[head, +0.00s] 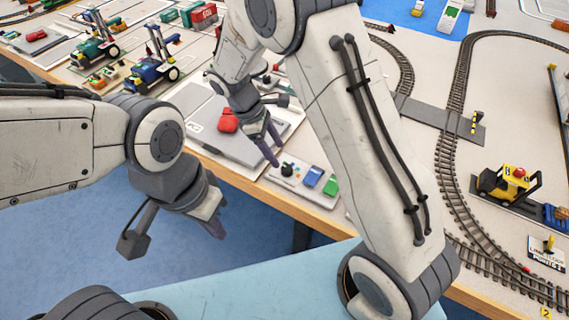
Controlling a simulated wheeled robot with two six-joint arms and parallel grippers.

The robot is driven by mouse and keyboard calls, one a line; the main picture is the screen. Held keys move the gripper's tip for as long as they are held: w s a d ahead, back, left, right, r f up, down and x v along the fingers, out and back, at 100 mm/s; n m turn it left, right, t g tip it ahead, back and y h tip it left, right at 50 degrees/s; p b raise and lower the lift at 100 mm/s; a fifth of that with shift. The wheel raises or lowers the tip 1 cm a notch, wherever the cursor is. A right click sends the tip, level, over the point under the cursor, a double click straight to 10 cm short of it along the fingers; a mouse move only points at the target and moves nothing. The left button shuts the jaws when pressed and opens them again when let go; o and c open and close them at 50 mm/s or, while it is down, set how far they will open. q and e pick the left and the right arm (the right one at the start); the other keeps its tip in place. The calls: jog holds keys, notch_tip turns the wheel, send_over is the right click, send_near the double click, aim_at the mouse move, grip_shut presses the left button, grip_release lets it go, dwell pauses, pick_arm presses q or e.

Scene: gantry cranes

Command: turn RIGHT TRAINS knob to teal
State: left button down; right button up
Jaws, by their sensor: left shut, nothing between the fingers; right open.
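A small control panel (272,178) sits at the table's front edge. It carries a black knob (287,170) with small coloured marks around it, and a blue and a green block-like control to its right. No label is readable, so I cannot tell whether this is the RIGHT TRAINS knob or which colour it points to. My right gripper (273,150) is open, pointing down just above and left of the black knob, apparently not touching it. My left gripper (215,229) is shut and empty, in front of the table edge over the blue floor.
A grey pad with a red knob-like piece (228,120) lies behind my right gripper. Toy cranes (152,70) stand at the back left. Railway track (449,150) and a yellow vehicle (517,183) are at the right. My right arm hides the table's middle.

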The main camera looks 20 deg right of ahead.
aim_at(287, 168)
jog(key=x, duration=0.6)
jog(key=shift+d+f, duration=0.1)
jog(key=shift+f, duration=0.25)
grip_shut()
